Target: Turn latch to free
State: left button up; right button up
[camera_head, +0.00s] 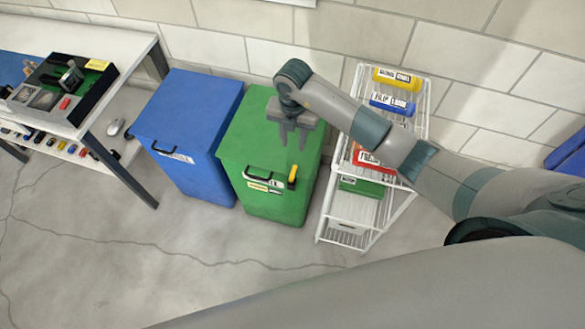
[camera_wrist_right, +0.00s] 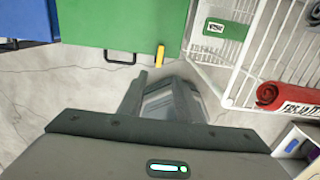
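A small yellow latch (camera_head: 292,175) is on the front edge of a green lidded bin (camera_head: 262,143), right of its black handle (camera_head: 262,173). It stands roughly upright in the picture. In the right wrist view, the latch (camera_wrist_right: 160,54) is beyond the fingers, at the edge of the green bin (camera_wrist_right: 130,20). My right gripper (camera_head: 293,138) points down over the green lid, farther back than the latch in the head view. Its two fingers are apart with nothing between them. It is not touching the latch. My left gripper is out of view.
A blue lidded bin (camera_head: 188,125) stands left of the green one. A white wire rack (camera_head: 333,215) with rolled items and boxes stands close on the right, partly behind my right arm. A workbench (camera_head: 100,98) is at far left. The floor in front is clear.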

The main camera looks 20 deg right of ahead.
aim_at(293, 172)
notch_tip(293, 172, down, 16)
jog(key=p, duration=0.2)
jog(key=shift+r+p, duration=0.2)
jog(key=shift+p, duration=0.2)
jog(key=shift+f, duration=0.9)
grip_shut()
